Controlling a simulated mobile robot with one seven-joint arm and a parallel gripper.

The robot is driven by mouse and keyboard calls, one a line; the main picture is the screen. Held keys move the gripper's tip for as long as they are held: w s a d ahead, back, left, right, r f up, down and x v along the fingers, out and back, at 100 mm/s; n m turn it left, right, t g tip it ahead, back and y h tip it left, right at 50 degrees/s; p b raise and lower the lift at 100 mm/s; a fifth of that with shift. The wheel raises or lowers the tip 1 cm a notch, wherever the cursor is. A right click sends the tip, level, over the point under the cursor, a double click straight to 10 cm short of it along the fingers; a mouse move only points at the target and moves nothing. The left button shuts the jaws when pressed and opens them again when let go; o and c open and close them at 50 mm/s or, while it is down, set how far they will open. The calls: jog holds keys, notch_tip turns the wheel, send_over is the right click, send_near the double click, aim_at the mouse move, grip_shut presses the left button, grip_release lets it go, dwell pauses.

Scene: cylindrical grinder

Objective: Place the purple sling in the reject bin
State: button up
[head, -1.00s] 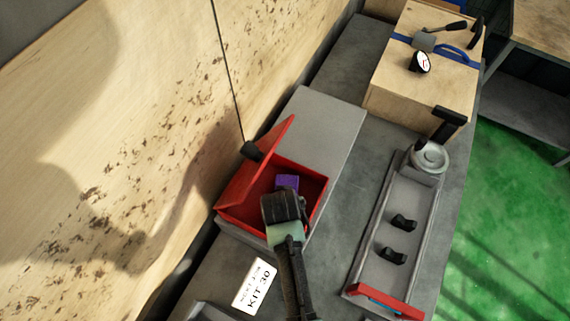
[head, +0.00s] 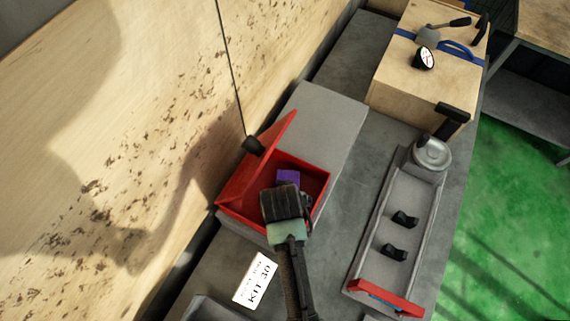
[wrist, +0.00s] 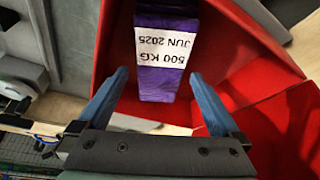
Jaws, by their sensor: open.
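The purple sling (wrist: 162,77) is a folded purple block with a white label reading "500 KG JUN 2025", upside down in the wrist view. In the head view the purple sling (head: 288,178) shows inside the open red bin (head: 240,216), partly hidden by my gripper (head: 284,202). In the wrist view my gripper (wrist: 157,76) is open, with one blue finger on each side of the sling's lower end and gaps on both sides. The red bin's inside (wrist: 262,55) surrounds the sling. I cannot tell whether the sling rests on its floor.
The bin's red lid (head: 262,160) stands tilted up beside the wooden wall, near a hanging black pendant (head: 253,145). A grey tray (head: 385,235) with two black pieces lies to the right. A wooden box (head: 425,75) stands behind. A "KIT 30" card (head: 256,279) lies in front.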

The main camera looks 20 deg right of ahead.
jog(key=v, duration=0.9)
jog(key=shift+r+b, duration=0.25)
jog(key=shift+b, duration=0.15)
jog(key=shift+s, duration=0.15)
